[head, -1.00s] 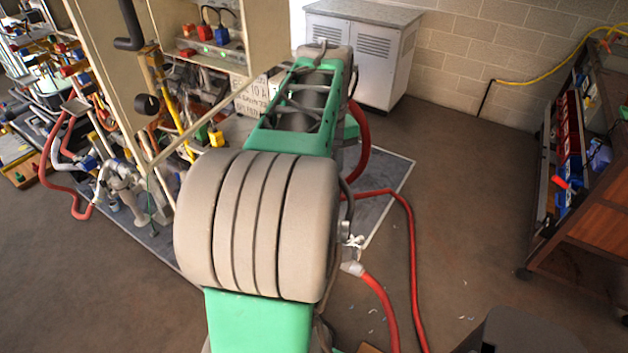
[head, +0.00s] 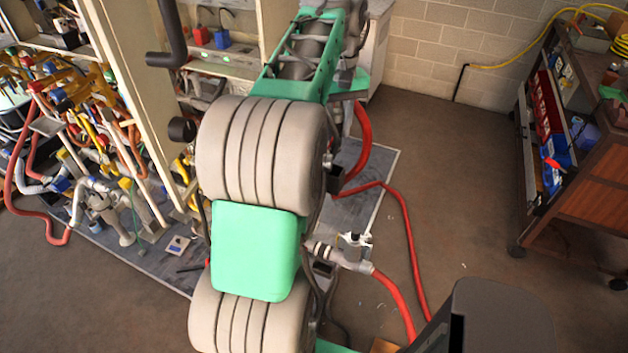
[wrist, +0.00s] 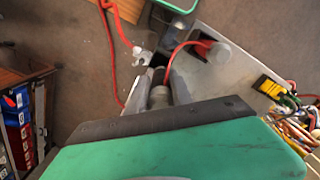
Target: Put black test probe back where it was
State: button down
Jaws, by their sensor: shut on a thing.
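In the wrist view my gripper (wrist: 157,88) reaches up from the green wrist housing. Its two grey fingers are shut on a slim dark piece, which looks like the black test probe (wrist: 157,77). A red lead runs from beside it to a dark red fitting (wrist: 205,46) on a light grey panel (wrist: 205,75). I cannot tell whether the lead joins the held piece. The probe's tip is hidden. My gripper and the probe do not show in the head view, where my arm covers the middle.
A shelf unit crowded with pipes and valves (head: 105,150) stands at the left, close to my arm. A brown cart (head: 600,205) stands at the right. Red hoses (head: 405,240) cross the floor beside a grey mat (head: 375,185). Open floor lies between mat and cart.

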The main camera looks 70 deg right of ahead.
aim_at(335, 153)
notch_tip(335, 153, down, 10)
jog(key=shift+f+b, duration=0.15)
jog(key=shift+b, duration=0.85)
jog(key=c, duration=1.1)
grip_release()
jog(key=shift+c, duration=0.2)
notch_tip(335, 153, up, 13)
jog(key=p, duration=0.4)
jog(key=shift+f, duration=0.2)
jog(key=shift+f, duration=0.1)
